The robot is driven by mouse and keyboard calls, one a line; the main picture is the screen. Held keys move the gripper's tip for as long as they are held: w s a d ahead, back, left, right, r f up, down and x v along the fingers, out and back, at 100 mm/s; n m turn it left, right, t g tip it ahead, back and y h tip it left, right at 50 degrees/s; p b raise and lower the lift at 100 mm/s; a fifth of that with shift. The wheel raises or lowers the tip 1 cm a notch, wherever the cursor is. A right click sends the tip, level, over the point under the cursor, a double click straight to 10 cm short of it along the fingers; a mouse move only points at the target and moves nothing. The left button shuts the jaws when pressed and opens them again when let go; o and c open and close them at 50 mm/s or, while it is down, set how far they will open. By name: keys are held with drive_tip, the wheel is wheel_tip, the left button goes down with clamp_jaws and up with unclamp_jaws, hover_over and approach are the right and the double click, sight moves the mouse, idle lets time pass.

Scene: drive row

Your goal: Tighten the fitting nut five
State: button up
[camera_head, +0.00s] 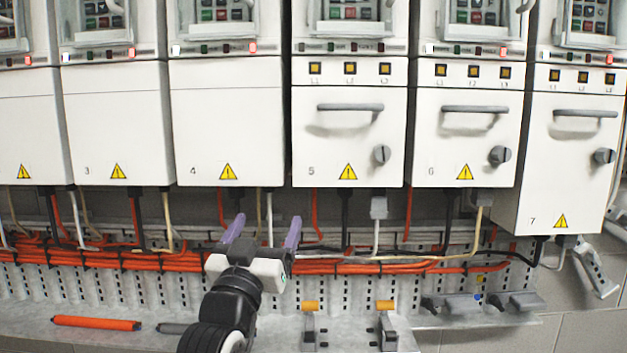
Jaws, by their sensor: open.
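Drive cabinet five (348,135) is a white box with a handle, a dark round knob and a yellow warning triangle. A grey block-shaped fitting (378,207) sits under its lower right edge with a pale cable running down from it. I cannot make out a separate nut on it. My gripper (264,226) is open, its two purple fingers pointing up and apart. It is in front of the cable tray, to the lower left of cabinet five and left of the grey fitting. Nothing shows held between the fingers.
Orange, black and pale cables (160,262) run along a perforated metal tray (350,290). An orange rod (97,322) lies on the ledge at left. Cabinet six (463,140) and cabinet seven (570,170) hang at right.

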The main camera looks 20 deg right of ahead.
sight(344, 195)
drive_tip(key=d+m+g+h+p, duration=0.25)
drive_tip(key=d+g, duration=0.25)
drive_tip(key=d, duration=0.5)
drive_tip(key=shift+m+h, duration=0.35)
drive_tip(key=shift+r+p+x, duration=0.25)
drive_tip(key=shift+p+x, duration=0.2)
drive_tip(key=shift+x, duration=1.8)
drive_tip(key=shift+r+p+x, duration=0.2)
drive_tip(key=shift+p+x, duration=0.2)
drive_tip(key=shift+x, duration=1.85)
drive_tip(key=shift+s, duration=0.15)
drive_tip(key=c, duration=1.6)
drive_tip(key=shift+t, duration=0.3)
drive_tip(key=n+t+y, duration=0.1)
drive_tip(key=n+y+p, duration=0.1)
drive_tip(key=shift+s+d+r+t+y, duration=0.1)
drive_tip(key=shift+s+d+t+y, duration=0.1)
drive_tip(key=shift+t+y, duration=0.2)
drive_tip(key=shift+n+t+y+p, duration=0.4)
drive_tip(key=shift+n+y, duration=0.1)
drive_tip(key=shift+y, duration=0.3)
drive_tip(key=shift+w, duration=0.1)
